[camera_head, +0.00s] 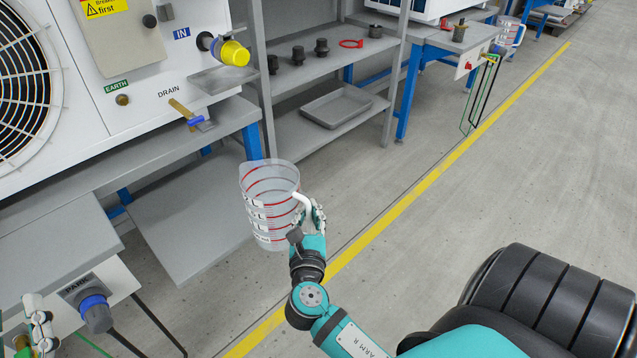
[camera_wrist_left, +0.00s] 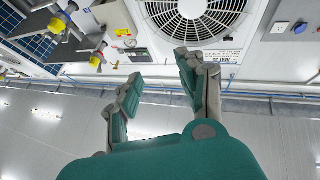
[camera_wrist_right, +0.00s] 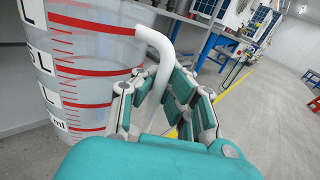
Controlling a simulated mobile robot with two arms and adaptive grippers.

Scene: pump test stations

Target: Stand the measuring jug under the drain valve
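The measuring jug (camera_head: 262,232) is clear, with red rings and a white handle, and looks roughly upright. It is held in front of the bench, lower and to the right of the drain valve (camera_head: 196,121), which has a brass pipe and blue lever. My right gripper (camera_head: 311,216) is shut on the jug's handle. In the right wrist view the fingers (camera_wrist_right: 152,95) sit around the white handle, beside the jug wall (camera_wrist_right: 85,70). My left gripper (camera_head: 40,325) is at the lower left; in the left wrist view its fingers (camera_wrist_left: 157,78) are apart and empty.
A grey lower shelf (camera_head: 190,225) lies below the valve under the bench edge (camera_head: 120,160). A rack (camera_head: 320,75) with black fittings and a tray (camera_head: 337,107) stands behind. A box marked PARK (camera_head: 100,285) is at lower left. The floor (camera_head: 440,210) to the right is clear.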

